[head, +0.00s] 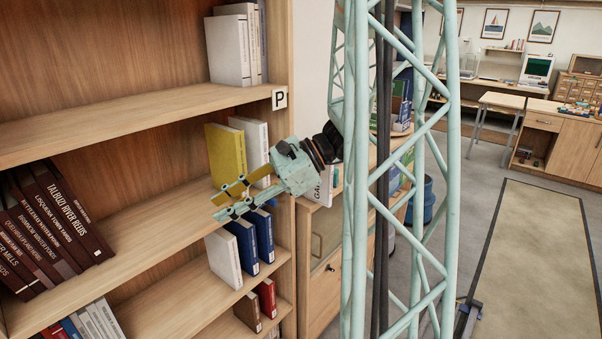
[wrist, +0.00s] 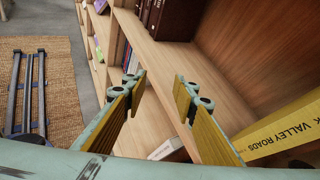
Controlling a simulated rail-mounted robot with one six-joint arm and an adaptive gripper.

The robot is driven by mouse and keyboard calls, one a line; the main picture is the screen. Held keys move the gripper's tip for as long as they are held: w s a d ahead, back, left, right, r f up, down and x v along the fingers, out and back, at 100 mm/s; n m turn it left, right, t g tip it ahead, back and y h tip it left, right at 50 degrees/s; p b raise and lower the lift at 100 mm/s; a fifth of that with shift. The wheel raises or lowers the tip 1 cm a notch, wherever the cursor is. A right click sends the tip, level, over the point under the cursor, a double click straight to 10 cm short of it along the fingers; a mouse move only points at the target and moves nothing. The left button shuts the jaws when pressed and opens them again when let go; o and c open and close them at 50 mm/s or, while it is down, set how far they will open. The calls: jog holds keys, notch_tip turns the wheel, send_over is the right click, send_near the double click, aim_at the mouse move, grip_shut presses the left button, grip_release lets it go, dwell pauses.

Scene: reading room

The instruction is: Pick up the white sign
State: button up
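The white sign (head: 279,98) is a small square plate with a black letter P. It is on the front edge of the bookcase, at the right end of the upper shelf in the head view. My gripper (head: 218,205) is below and left of it in that view, by the middle shelf and apart from the sign. In the wrist view my gripper (wrist: 160,82) is open, with its two yellow-padded fingers apart and nothing between them. The sign does not show in the wrist view.
A yellow book (head: 226,153) and a white book (head: 256,142) stand behind my gripper; the yellow one is close in the wrist view (wrist: 285,130). Dark brown books (head: 45,235) lean at left. Blue books (head: 252,240) stand below. The middle shelf (head: 150,225) has bare room.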

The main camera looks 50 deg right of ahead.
jog(key=d+f+m+t+h, duration=0.1)
jog(key=d+f+m+t, duration=0.15)
jog(key=d, duration=0.85)
jog(key=m+t+h, duration=0.7)
jog(key=m+h, duration=0.3)
jog(key=m, duration=0.1)
send_near(332, 182)
jog(key=shift+w+d+f, duration=0.1)
jog(key=shift+w+d, duration=0.05)
jog(key=shift+w, duration=0.4)
jog(key=shift+w+d+f, duration=0.1)
jog(key=shift+w+d, duration=0.05)
jog(key=shift+w, duration=0.4)
jog(key=shift+w, duration=0.15)
jog(key=shift+w+d+b, duration=0.2)
jog(key=shift+w+b, duration=0.2)
jog(key=shift+w, duration=3.8)
jog(key=shift+w, duration=0.15)
jog(key=shift+w+b, duration=0.6)
jog(key=shift+w, duration=1.85)
jog(key=shift+c, duration=0.7)
grip_shut()
